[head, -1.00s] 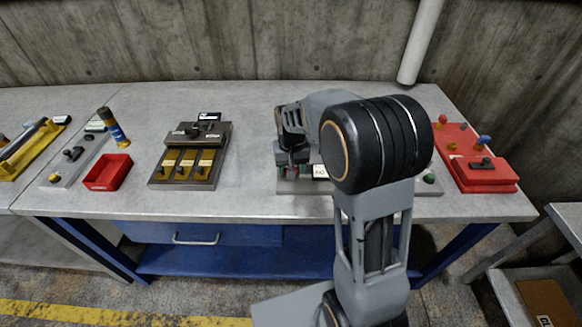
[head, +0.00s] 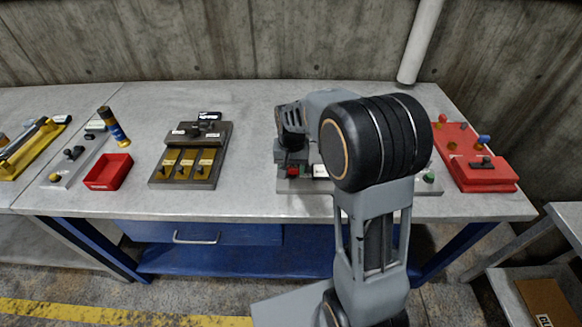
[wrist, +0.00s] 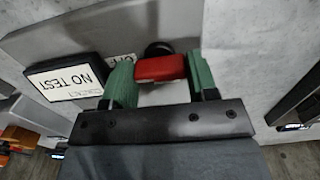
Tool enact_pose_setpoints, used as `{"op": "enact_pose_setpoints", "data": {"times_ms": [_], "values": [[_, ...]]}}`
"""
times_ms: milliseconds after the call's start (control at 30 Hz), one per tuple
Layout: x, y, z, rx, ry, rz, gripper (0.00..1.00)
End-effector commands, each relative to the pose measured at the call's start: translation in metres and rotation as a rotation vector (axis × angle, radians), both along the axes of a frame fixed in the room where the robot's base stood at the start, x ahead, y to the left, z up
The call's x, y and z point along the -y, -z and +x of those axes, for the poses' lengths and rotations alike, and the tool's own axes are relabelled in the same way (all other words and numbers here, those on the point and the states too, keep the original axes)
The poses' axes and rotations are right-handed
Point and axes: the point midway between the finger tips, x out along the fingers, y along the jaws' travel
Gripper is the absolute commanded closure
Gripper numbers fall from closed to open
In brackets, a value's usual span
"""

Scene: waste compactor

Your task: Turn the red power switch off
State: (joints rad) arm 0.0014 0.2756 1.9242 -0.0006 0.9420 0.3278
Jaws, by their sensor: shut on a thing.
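The red switch (wrist: 160,68) is a rounded red lever with a dark round base behind it, on a grey panel (wrist: 75,35). In the wrist view my gripper (wrist: 162,78) has its green fingers on either side of the red lever and is shut on it. In the head view my gripper (head: 291,160) is over the left part of the grey panel (head: 312,187), with a small red spot at it. My arm hides much of the panel there. A white label behind the lever is partly covered.
A black-framed "NO TEST" plate (wrist: 65,80) is left of the fingers. A red box (head: 484,172) with knobs stands right. A three-slot dark unit (head: 190,157), a red tray (head: 108,172) and a banded cylinder (head: 113,127) stand left. The bench between tray and unit is clear.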

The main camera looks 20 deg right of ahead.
Motion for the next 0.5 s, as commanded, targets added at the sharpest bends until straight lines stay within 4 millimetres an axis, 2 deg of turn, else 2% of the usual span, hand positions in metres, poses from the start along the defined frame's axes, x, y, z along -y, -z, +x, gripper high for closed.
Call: {"op": "enact_pose_setpoints", "data": {"times_ms": [33,300,500], "values": [[0.0001,-0.0007,0.0005,0.002,0.003,0.0,0.46],[0.0,-0.0004,0.0002,0.001,0.002,0.001,0.21],[-0.0001,-0.0004,0.0001,0.0,0.001,0.001,0.21]]}}
